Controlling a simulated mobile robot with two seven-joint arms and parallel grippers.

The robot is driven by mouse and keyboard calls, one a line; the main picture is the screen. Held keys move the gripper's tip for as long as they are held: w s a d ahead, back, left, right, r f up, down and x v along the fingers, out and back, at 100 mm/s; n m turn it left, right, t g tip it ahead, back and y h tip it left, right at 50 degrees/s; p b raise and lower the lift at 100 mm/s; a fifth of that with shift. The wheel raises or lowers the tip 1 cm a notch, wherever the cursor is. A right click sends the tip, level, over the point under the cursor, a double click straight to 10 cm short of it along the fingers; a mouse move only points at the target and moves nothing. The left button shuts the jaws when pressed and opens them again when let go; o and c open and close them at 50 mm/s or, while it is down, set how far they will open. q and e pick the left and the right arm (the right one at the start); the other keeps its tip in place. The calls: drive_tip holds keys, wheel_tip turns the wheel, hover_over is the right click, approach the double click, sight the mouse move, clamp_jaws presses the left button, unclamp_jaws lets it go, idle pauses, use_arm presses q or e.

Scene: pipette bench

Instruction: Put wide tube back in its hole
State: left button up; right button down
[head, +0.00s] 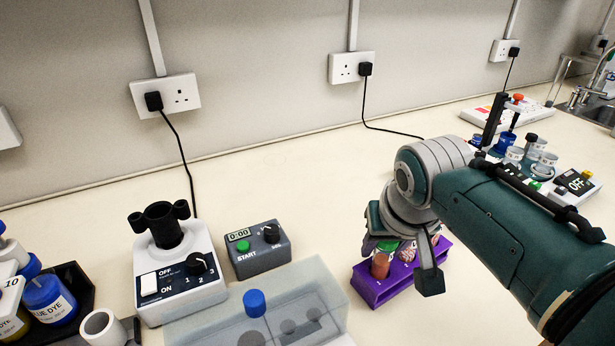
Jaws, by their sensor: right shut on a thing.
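The purple rack (378,294) stands on the bench right of centre, partly hidden behind my right gripper. A wide tube (380,266) with orange-red contents and a green cap is upright at the rack's left part. My right gripper (402,254) is over the rack, pointing down, and is shut on what looks like this tube; its fingers hide part of the grip. A second tube (406,254) with pinkish contents shows just to the right, mostly covered. I cannot tell whether the wide tube's bottom is inside a hole or just above it. My left gripper is out of view.
Dye bottles (48,299) stand far left. The bench behind the rack is clear.

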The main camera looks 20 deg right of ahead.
drive_tip(key=shift+f, duration=0.25)
drive_tip(key=shift+c, duration=1.9)
unclamp_jaws()
drive_tip(key=p+v, duration=0.2)
drive_tip(key=v, duration=0.8)
drive_tip(key=shift+p, duration=0.4)
drive_tip(key=shift+s, duration=0.2)
